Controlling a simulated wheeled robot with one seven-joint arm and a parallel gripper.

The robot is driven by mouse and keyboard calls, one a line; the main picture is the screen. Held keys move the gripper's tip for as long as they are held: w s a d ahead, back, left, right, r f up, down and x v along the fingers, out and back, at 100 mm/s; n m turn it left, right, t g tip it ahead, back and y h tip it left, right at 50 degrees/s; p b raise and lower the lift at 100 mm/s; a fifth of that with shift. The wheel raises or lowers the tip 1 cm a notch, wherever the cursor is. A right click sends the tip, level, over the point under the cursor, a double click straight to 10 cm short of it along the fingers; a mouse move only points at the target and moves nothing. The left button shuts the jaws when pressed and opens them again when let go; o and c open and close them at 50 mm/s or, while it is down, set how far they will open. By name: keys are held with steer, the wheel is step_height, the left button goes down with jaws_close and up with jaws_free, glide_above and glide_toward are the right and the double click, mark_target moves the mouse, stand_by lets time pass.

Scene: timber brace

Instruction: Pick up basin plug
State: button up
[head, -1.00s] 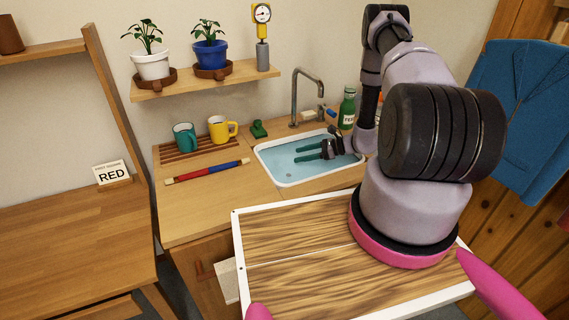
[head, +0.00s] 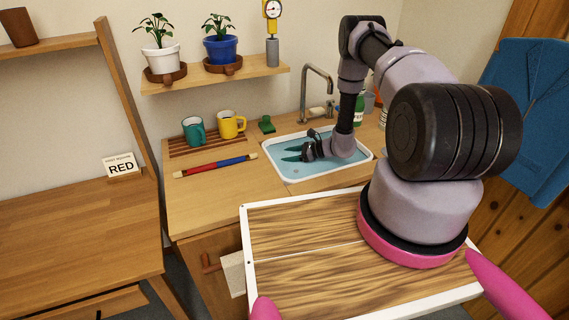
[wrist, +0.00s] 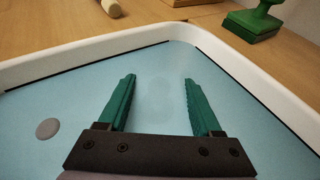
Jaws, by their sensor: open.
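The basin (head: 352,167) is a white-rimmed tray of pale blue water sunk in the counter. A small grey round disc (wrist: 47,128) lies in it, left of my gripper in the wrist view. It also shows near the basin's front left in the head view (head: 296,173). I cannot tell whether it is the plug or the drain. My gripper (wrist: 158,80) is open and empty, its green fingers apart over the water. A faint pale round patch (wrist: 160,88) shows between the fingers. In the head view my gripper (head: 287,154) is low over the basin, pointing left.
A green stamp-like object (head: 266,124) stands behind the basin, near the tap (head: 304,95). Teal (head: 193,131) and yellow (head: 229,125) mugs stand on a slatted rack. A red and blue rod (head: 215,166) lies left of the basin. A green bottle (head: 359,112) is partly hidden by my arm.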

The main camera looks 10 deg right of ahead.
jaws_close()
